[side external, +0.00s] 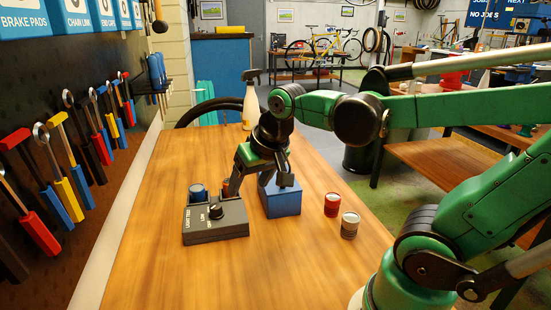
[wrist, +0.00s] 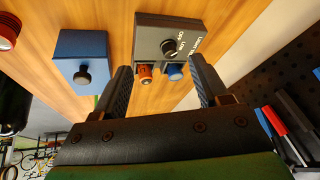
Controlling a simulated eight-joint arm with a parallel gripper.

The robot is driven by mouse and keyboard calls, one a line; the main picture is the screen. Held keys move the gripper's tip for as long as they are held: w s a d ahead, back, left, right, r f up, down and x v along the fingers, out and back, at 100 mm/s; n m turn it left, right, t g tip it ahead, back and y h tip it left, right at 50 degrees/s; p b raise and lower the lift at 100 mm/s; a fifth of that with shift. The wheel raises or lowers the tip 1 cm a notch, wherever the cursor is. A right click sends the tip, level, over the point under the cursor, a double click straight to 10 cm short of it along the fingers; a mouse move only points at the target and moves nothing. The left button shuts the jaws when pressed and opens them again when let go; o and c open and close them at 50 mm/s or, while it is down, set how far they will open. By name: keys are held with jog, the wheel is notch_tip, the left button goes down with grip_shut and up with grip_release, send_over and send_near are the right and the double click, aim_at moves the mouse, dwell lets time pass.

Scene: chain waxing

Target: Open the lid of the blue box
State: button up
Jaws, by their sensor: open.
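The blue box (side external: 283,203) stands on the wooden bench, right of the grey tester. The wrist view shows its flat blue top (wrist: 78,50) and a black knob (wrist: 84,77); the lid looks shut. My gripper (side external: 259,187) is open, with its fingers spread above the bench around the box and the tester. In the side view one finger overlaps the box and partly hides its top. In the wrist view my gripper (wrist: 160,67) has nothing between its fingers, and the box lies outside them, to the left.
The grey tester (side external: 215,228) with a dial has a blue cylinder (side external: 198,192) and an orange-red one (wrist: 146,72) at its back. A red can (side external: 332,204) and a grey can (side external: 350,225) stand right of the box. A pale bottle (side external: 250,105) stands behind. The front bench is clear.

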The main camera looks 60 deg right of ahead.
jog(key=d+m+g, duration=0.1)
jog(key=d+m, duration=0.3)
jog(key=w+d+m+g, duration=0.1)
jog(key=d+m+g, duration=0.1)
jog(key=d+m, duration=0.2)
jog(key=w+d+m+g, duration=0.1)
jog(key=d+m+g, duration=0.1)
jog(key=d+m, duration=0.3)
jog(key=shift+d+f+y, duration=0.3)
jog(key=shift+d+f, duration=0.1)
jog(key=shift+d, duration=0.25)
jog(key=shift+d+f, duration=0.15)
jog(key=shift+d, duration=0.05)
jog(key=shift+f, duration=2.7)
grip_shut()
